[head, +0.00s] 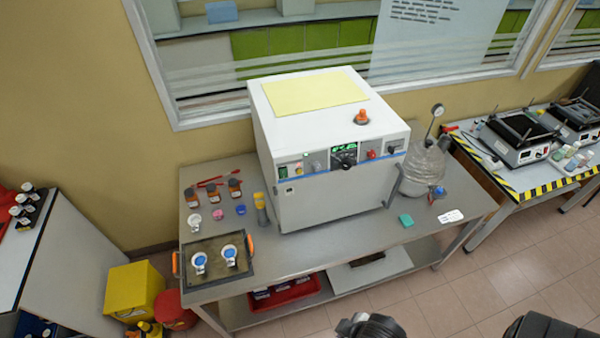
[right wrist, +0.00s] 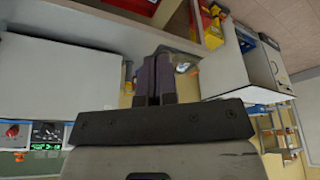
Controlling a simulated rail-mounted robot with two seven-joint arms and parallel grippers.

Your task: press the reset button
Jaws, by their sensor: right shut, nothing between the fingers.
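The white machine (head: 335,205) stands on a grey metal table, with a control strip across its upper front. The strip holds a green switch (head: 283,172), a lit green display with a black knob (head: 344,155), a red knob (head: 371,154) and several small controls. Any reset label is too small to read. In the right wrist view the red knob (right wrist: 12,131) and the display (right wrist: 44,147) show at the lower left. My right gripper (right wrist: 155,62) is shut and empty, apart from the panel. My left gripper is not in view.
A tray (head: 190,276) with two blue-topped cups, brown bottles (head: 214,190) and small coloured items stand left of the machine. A glass vessel with a gauge (head: 424,165) stands at its right. An orange beacon (head: 361,117) sits on top.

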